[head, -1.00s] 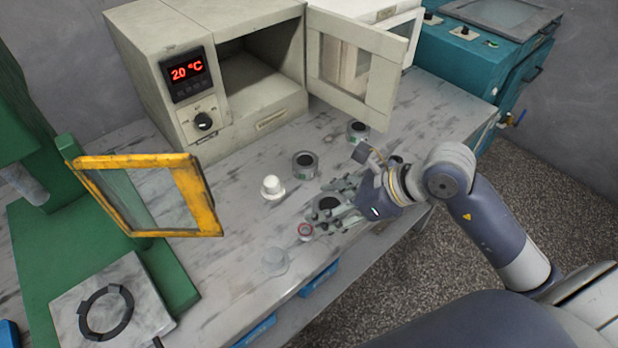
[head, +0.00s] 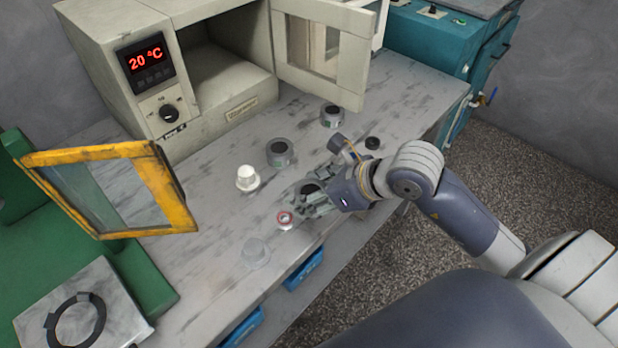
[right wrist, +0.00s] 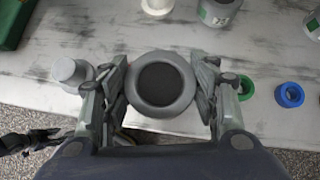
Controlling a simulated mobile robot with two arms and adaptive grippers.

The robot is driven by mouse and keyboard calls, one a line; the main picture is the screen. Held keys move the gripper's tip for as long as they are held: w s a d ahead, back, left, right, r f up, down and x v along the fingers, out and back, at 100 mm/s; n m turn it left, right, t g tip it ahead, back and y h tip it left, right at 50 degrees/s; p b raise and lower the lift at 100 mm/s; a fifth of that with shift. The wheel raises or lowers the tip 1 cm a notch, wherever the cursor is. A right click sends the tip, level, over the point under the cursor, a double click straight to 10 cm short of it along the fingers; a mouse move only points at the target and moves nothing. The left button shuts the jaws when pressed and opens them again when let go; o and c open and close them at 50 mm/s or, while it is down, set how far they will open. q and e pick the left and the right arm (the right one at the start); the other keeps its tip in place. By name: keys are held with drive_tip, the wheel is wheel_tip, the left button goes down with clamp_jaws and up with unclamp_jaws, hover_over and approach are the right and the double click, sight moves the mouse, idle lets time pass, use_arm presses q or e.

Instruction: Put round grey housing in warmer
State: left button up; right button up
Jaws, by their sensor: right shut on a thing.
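My right gripper (head: 312,198) is shut on a round grey housing (head: 309,188) over the bench's front part. In the right wrist view, the housing (right wrist: 161,105) sits between both fingers (right wrist: 160,90), its dark round opening facing the camera. I cannot tell whether it touches the bench. The warmer (head: 205,122) is the beige box at the back left. Its display reads 20 °C, and its door (head: 322,55) stands open to the right, showing an empty-looking chamber.
Two grey labelled cylinders (head: 280,153) (head: 332,115) and a white cap (head: 247,178) stand between gripper and warmer. A yellow-framed guard (head: 165,185) stands left; a teal machine (head: 425,45) stands back right.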

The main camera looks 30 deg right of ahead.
drive_tip(key=w+d, duration=0.1)
drive_tip(key=w, duration=0.1)
drive_tip(key=w+d+p, duration=0.1)
drive_tip(key=w, duration=0.2)
drive_tip(key=w+d+p, duration=0.1)
drive_tip(key=w+d, duration=0.1)
drive_tip(key=w, duration=0.1)
drive_tip(key=shift+w+f, duration=0.2)
drive_tip(key=shift+f, duration=0.1)
drive_tip(key=shift+w+d+f, duration=0.15)
drive_tip(key=shift+w, duration=0.3)
wheel_tip(320, 180, down, 3)
drive_tip(key=shift+f, duration=0.2)
drive_tip(key=shift+f, duration=0.1)
drive_tip(key=shift+f, duration=0.15)
drive_tip(key=o, duration=1.5)
drive_tip(key=shift+s, duration=0.1)
drive_tip(key=shift+c, duration=0.2)
